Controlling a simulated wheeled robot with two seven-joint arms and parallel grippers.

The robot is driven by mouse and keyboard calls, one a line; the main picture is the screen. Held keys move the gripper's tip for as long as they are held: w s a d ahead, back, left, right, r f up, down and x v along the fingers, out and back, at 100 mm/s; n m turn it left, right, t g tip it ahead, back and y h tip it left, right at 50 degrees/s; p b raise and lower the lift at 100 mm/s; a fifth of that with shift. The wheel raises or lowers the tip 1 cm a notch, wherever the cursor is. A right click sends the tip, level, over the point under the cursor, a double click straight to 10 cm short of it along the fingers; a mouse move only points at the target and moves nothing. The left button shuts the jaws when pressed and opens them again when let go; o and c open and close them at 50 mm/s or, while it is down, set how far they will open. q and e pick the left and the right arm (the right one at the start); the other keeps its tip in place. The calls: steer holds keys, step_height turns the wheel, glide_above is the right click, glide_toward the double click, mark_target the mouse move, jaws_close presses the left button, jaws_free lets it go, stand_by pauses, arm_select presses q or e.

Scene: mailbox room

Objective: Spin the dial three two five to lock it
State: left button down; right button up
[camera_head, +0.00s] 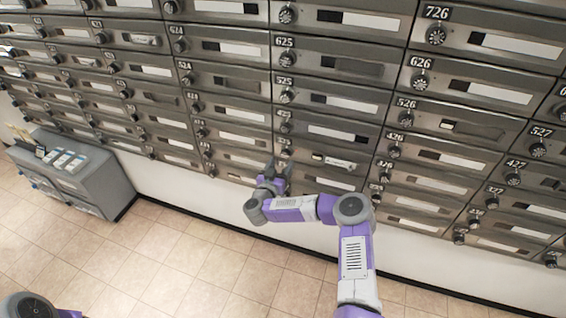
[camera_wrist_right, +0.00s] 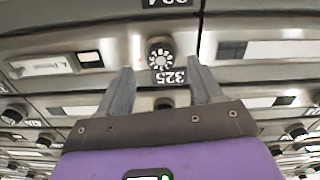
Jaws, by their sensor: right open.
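The 325 dial (camera_wrist_right: 160,57) is a round dark knob with a pale, flower-like face. In the right wrist view it appears upside down, with its 325 plate below it. My right gripper (camera_wrist_right: 160,76) is open, its two fingers spread to either side of the dial with visible gaps. I cannot tell how deep the fingertips reach. In the head view my right gripper (camera_head: 278,168) is at the lower part of the mailbox wall, beside the 325 door (camera_head: 333,161), and largely hides that spot. My left gripper is out of view.
Rows of metal mailboxes with similar dials surround this one, including the 425 dial (camera_head: 285,128) just above and the 525 dial (camera_head: 286,96) higher up. A grey cabinet (camera_head: 85,180) stands at the left. The tiled floor (camera_head: 180,260) in front is clear.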

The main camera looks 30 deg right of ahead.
mark_target(285, 156)
steer(key=shift+b+x, duration=0.4)
steer(key=shift+x, duration=1.35)
steer(key=shift+a, duration=0.1)
steer(key=c, duration=1.1)
steer(key=shift+o, duration=0.2)
